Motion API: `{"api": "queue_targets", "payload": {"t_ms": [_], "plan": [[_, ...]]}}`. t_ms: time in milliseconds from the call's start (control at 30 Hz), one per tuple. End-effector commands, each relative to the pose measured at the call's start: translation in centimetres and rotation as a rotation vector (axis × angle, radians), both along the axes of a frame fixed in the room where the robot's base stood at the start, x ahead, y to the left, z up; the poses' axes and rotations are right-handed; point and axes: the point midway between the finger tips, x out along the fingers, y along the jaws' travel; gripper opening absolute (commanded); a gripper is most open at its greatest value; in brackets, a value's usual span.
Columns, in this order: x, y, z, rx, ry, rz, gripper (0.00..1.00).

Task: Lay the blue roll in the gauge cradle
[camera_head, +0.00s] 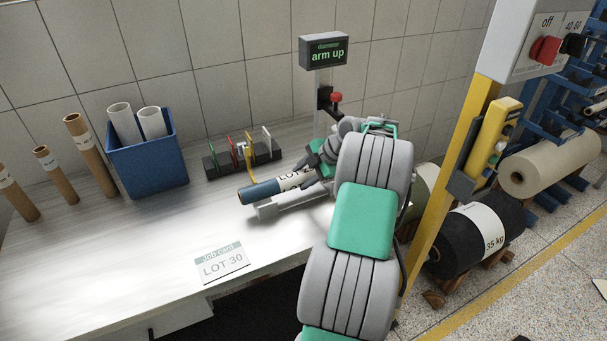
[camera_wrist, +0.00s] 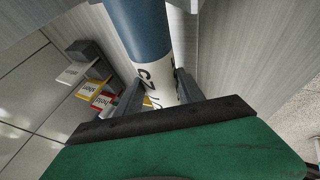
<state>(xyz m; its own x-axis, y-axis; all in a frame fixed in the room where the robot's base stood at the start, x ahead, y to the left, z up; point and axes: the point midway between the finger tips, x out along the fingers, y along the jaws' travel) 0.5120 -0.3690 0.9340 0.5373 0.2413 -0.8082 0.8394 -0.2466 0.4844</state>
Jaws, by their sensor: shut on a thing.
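The blue roll (camera_head: 262,190) has a brown core end and a white label with "LOT" and partly hidden digits. My gripper (camera_head: 314,172) is shut on the roll's white label part, near its right end. In the wrist view the roll (camera_wrist: 140,28) runs between the two fingers (camera_wrist: 160,92). The grey gauge cradle (camera_head: 268,211) lies directly below and along the roll on the bench. I cannot tell whether the roll touches the cradle or hangs just above it. The gauge's display (camera_head: 325,52) reads "diameter" and "arm up".
A blue bin (camera_head: 148,164) with white rolls and several brown rolls (camera_head: 90,155) stand at the left. A rack of coloured cards (camera_head: 240,158) is behind the cradle. A job card (camera_head: 222,264) reading "LOT 30" lies in front. The bench (camera_head: 130,240) is clear between.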

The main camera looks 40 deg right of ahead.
Motion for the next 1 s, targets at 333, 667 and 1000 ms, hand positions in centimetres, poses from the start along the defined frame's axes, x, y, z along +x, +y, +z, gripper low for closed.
{"api": "queue_targets", "payload": {"t_ms": [333, 667, 1000], "plan": [[0.04, -0.04, -1.50, -0.002, -0.002, 0.000, 0.00], [0.05, -0.04, -1.69, -0.002, -0.002, 0.000, 0.00], [0.04, -0.04, -1.84, -0.002, -0.002, 0.000, 0.57]]}}
